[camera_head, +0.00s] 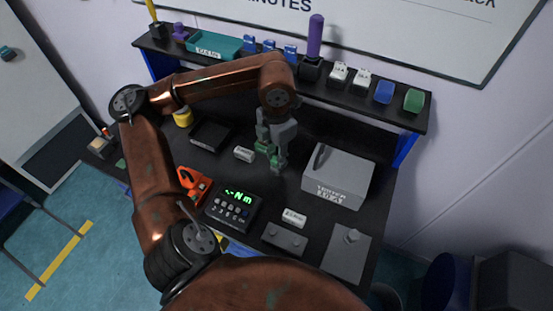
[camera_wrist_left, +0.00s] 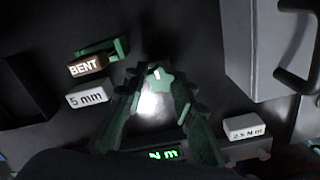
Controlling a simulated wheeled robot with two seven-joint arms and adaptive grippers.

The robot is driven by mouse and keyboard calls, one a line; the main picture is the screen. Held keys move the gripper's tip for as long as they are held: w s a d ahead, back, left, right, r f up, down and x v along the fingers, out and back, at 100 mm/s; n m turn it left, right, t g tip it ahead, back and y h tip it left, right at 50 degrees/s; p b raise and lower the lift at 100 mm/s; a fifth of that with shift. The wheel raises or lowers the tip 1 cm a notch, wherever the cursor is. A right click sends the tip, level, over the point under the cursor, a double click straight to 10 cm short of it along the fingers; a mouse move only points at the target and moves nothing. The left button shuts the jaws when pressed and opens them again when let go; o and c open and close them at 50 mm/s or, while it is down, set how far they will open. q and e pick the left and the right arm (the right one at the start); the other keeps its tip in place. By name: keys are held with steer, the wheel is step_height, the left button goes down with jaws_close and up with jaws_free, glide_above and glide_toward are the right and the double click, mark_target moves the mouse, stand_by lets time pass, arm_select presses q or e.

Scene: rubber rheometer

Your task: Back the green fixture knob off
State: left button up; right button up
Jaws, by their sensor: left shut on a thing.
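The green fixture knob (camera_wrist_left: 158,80), star-shaped, shows in the left wrist view between the tips of my left gripper (camera_wrist_left: 160,92). The gripper's fingers are closed on it from both sides. In the head view my left gripper (camera_head: 273,160) points down at the black bench, left of the grey box. It hides most of the knob and the fixture there. A bright pale surface shows between the fingers below the knob in the wrist view. My right gripper is not in view.
A grey handled box (camera_head: 338,178) stands close on the right. Small labelled blocks, including BENT (camera_wrist_left: 87,66) and 5 mm (camera_wrist_left: 88,97), lie near the gripper.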

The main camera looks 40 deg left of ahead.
arm_select(q)
jaws_close()
steer(key=n, duration=0.2)
steer(key=shift+n+p, duration=0.3)
steer(key=shift+n, duration=1.1)
steer(key=n, duration=0.4)
steer(key=shift+p, duration=0.4)
steer(key=shift+n, duration=0.3)
